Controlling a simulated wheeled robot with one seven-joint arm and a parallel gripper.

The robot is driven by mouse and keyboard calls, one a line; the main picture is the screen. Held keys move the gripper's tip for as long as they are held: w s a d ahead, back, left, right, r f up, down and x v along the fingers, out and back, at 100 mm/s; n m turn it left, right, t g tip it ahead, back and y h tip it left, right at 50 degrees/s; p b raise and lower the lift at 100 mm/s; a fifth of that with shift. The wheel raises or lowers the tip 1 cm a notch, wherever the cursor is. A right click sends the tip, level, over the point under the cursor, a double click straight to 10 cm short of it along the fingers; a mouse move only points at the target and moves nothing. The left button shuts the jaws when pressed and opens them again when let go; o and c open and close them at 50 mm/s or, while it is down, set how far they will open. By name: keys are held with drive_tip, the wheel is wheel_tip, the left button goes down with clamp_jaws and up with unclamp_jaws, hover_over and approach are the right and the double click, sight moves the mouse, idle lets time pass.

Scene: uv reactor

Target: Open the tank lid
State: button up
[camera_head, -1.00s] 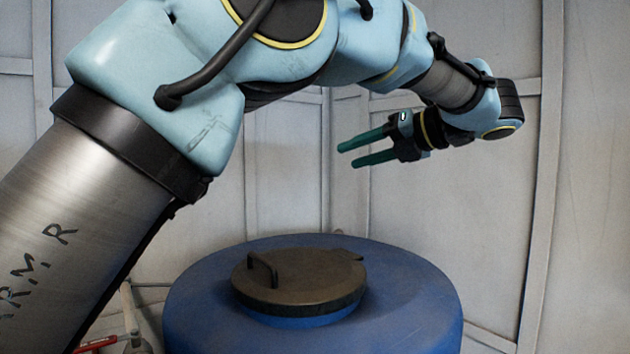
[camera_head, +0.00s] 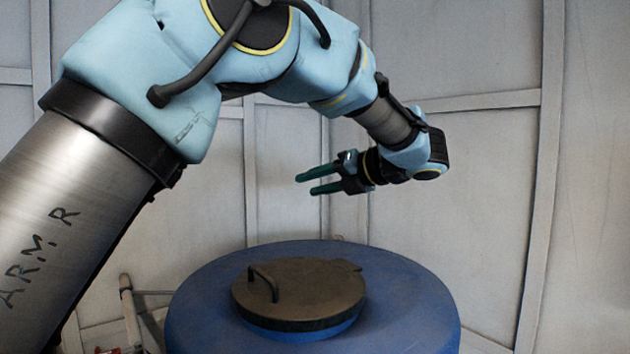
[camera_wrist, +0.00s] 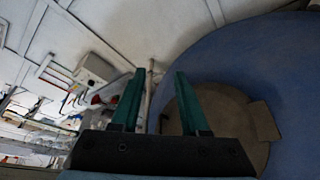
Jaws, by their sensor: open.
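The blue tank (camera_head: 410,310) stands at the lower middle of the head view. Its round dark brown lid (camera_head: 315,287) lies flat on top and looks closed. A black bar handle (camera_head: 264,281) stands up at the lid's left side, and a small tab shows at its right edge. My gripper (camera_head: 308,181) is open and empty, above the lid and apart from it, its green fingers pointing left. In the wrist view, my gripper (camera_wrist: 154,86) shows both fingers spread, with the lid (camera_wrist: 222,115) partly behind the right finger and the tank (camera_wrist: 270,65) around it. The handle is not clear there.
Pale panelled walls (camera_head: 460,180) stand close behind the tank. A grey post (camera_head: 130,310) stands left of the tank in the head view. The wrist view shows a wall box (camera_wrist: 95,70) and blurred shelves (camera_wrist: 35,125) at left. The space above the lid is free.

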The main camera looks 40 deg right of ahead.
clamp_jaws()
idle(0.3)
idle(0.4)
drive_tip(key=c, duration=0.7)
unclamp_jaws()
drive_tip(key=o, duration=0.7)
drive_tip(key=shift+s, duration=0.1)
drive_tip(key=b+v, duration=0.3)
drive_tip(key=v, duration=0.7)
drive_tip(key=shift+s+b, duration=0.35)
